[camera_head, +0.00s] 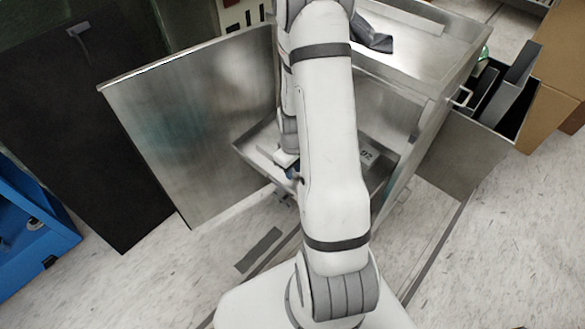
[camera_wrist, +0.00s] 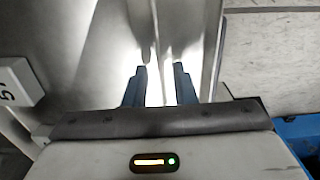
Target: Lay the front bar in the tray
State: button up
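A shallow metal tray (camera_head: 243,146) sits low in the open metal cabinet, partly hidden behind my arm. A grey block with dark digits (camera_head: 366,154) is at its right side; a pale block with a dark mark (camera_wrist: 18,82) shows at the left of the wrist view. My gripper (camera_head: 294,174) points down at the tray's front side. In the wrist view its two dark fingers (camera_wrist: 161,72) stand apart over bright metal and a rim. I see no bar clearly held between them. I cannot tell which strip is the front bar.
The open cabinet door (camera_head: 195,125) stands left of the tray. A dark panel (camera_head: 85,130) and blue frame (camera_head: 35,220) are farther left. A dark bin (camera_head: 490,115) hangs at right. A dark grey strip (camera_head: 258,250) lies on the floor in front.

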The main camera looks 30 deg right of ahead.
notch_tip(320, 180, up, 13)
jog(key=p, duration=0.3)
jog(key=s+a+r+m+t, duration=0.1)
jog(key=s+a+r+m, duration=0.1)
jog(key=s+a+r, duration=0.4)
jog(key=s+a+r+m, duration=0.2)
jog(key=s+a+r, duration=0.4)
jog(key=r, duration=0.5)
jog(key=shift+a+t, duration=0.15)
jog(key=shift+t, duration=0.25)
